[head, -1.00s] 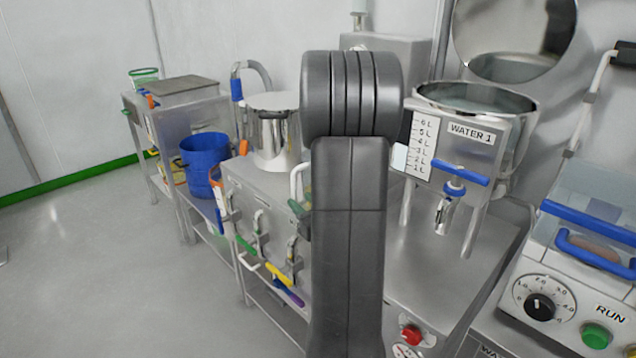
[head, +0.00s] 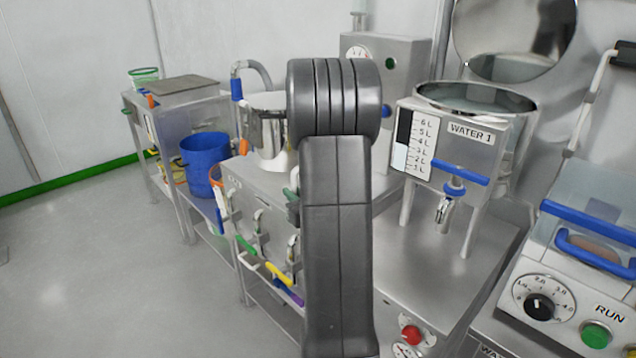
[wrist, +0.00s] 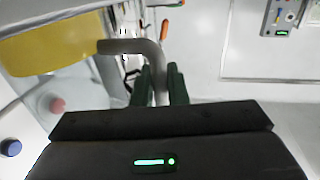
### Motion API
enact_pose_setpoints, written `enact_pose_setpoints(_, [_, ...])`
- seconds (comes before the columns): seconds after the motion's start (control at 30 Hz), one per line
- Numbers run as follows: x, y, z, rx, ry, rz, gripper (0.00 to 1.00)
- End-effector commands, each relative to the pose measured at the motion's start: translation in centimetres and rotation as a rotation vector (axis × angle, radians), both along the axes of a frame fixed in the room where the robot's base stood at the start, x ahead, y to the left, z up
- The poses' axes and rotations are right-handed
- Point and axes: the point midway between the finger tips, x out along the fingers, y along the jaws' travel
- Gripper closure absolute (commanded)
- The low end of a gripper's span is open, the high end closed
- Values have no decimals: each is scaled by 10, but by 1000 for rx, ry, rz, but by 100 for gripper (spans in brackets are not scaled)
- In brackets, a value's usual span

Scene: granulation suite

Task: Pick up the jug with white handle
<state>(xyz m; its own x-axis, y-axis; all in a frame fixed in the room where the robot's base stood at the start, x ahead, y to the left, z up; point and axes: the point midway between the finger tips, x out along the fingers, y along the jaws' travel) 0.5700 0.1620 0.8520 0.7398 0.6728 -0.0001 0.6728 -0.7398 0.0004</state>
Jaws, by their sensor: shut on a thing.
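In the wrist view my gripper (wrist: 160,82) is shut on a pale bent handle (wrist: 128,46), which shows grey-white there and runs left from between the dark green fingers. A yellow rounded surface (wrist: 45,48) lies beside the handle's left end; I cannot tell whether it belongs to the jug. In the head view my arm hides most of the gripper and the jug. Only a small white piece (head: 292,163), which looks like the handle, shows at the arm's left edge.
A steel pot (head: 262,125) stands on the bench behind. Handles with coloured grips hang on the bench front, with a blue bucket (head: 204,165) to the left. Open floor lies left.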

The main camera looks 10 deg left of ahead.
Motion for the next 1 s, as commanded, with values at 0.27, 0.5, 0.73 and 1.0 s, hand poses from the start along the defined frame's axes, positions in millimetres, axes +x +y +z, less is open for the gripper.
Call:
enact_pose_setpoints(0.27, [0,0,3,1,-4,0,100])
enact_pose_setpoints(0.5, [0,0,38,2,-8,0,100])
enact_pose_setpoints(0.73, [0,0,80,1,-6,0,100])
enact_pose_setpoints(1.0, [0,0,102,1,-4,1,100])
